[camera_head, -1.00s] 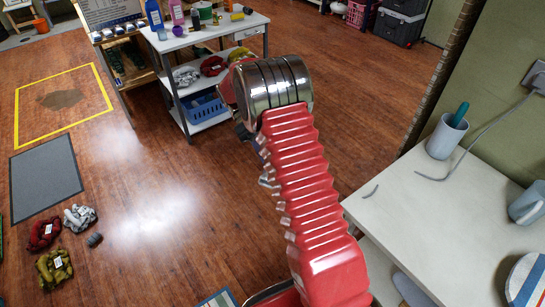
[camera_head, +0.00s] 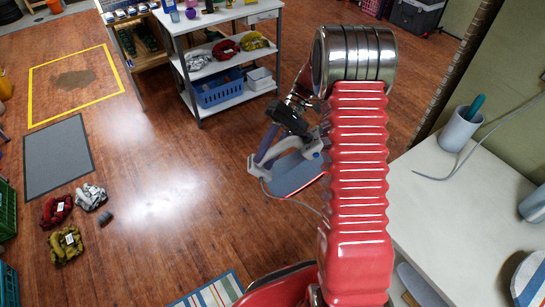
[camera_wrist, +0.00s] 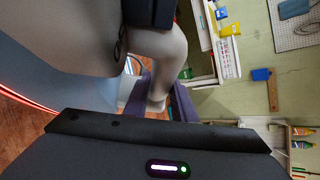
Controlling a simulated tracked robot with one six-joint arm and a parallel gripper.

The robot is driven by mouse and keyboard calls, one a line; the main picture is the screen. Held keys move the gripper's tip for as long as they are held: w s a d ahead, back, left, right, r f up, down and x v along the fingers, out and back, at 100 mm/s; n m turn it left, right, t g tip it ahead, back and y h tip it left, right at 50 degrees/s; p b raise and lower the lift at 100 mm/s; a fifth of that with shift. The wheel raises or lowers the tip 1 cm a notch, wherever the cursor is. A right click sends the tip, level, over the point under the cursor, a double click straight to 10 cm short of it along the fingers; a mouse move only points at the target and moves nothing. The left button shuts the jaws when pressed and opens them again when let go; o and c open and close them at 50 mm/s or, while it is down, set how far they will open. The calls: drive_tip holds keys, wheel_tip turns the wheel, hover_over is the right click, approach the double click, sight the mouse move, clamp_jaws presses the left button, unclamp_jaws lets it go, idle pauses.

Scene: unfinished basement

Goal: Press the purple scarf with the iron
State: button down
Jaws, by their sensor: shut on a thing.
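My gripper (camera_head: 287,147) is shut on the pale handle of the iron and holds it to the left of my red arm, above the wood floor. The iron (camera_head: 297,176) has a blue-grey body with a thin red line along its edge, and a thin cord trails from it. In the wrist view, the iron's grey handle (camera_wrist: 165,62) fills the upper middle between the dark purple fingers, with its blue-grey body at the left. I see no purple scarf in either view.
A pale table (camera_head: 430,212) stands at the right with a cup (camera_head: 458,130), a cord and a striped round thing (camera_head: 530,278). A white shelf cart (camera_head: 215,55) holds yarn-like bundles and a blue basket (camera_head: 220,90). More bundles (camera_head: 67,245) lie on the floor at left.

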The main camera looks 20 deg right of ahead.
drive_tip(key=shift+w+a+r+m+t+y, duration=0.2)
drive_tip(key=shift+r+m+t+y, duration=0.2)
drive_tip(key=shift+m+t, duration=0.15)
drive_tip(key=shift+w+a+r+m+t+y, duration=0.15)
drive_tip(key=shift+r+m+t+y, duration=0.15)
drive_tip(key=shift+m+t+y, duration=0.2)
drive_tip(key=w+d+r+m+t+h, duration=0.2)
drive_tip(key=w+d+r+m+t, duration=0.3)
drive_tip(key=r+m+t, duration=0.3)
drive_tip(key=w+d+r+m+t+h, duration=0.2)
drive_tip(key=w+d+r+m+t, duration=0.25)
drive_tip(key=r+t, duration=0.4)
drive_tip(key=s+d+r+m+t+h, duration=0.1)
drive_tip(key=s+d+r+t+h, duration=0.1)
drive_tip(key=d, duration=0.6)
drive_tip(key=s+d+r+m+t+h, duration=0.2)
drive_tip(key=s+d+h, duration=0.1)
drive_tip(key=d, duration=0.5)
drive_tip(key=s+d+r+m+t+h, duration=0.2)
drive_tip(key=d+h, duration=0.3)
drive_tip(key=d, duration=0.3)
drive_tip(key=shift+s+d, duration=0.15)
drive_tip(key=shift+s, duration=0.1)
drive_tip(key=shift+s, duration=0.1)
